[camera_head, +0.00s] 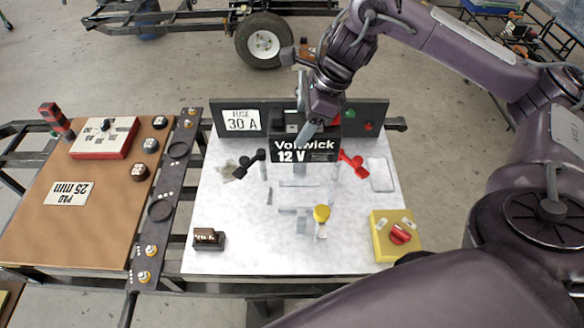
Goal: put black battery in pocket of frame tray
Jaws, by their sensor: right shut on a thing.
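The black battery (290,156), marked "12 V", is upright in my right gripper (308,132), which comes down on it from above. The battery appears to be above the white board, just in front of the dark back panel; its exact height is hard to tell. Low light-grey pieces (288,210) stand on the board below and nearer than the battery. They may be the pocket of the frame tray, but I cannot tell for sure. The battery hides part of what lies behind it. My left gripper is not in view.
A black clamp (250,160) and a red clamp (353,163) stand either side of the battery. A yellow-topped part (321,215), a yellow switch box (396,235) and a small dark box (208,239) stand nearer. A brown board (50,225) lies left.

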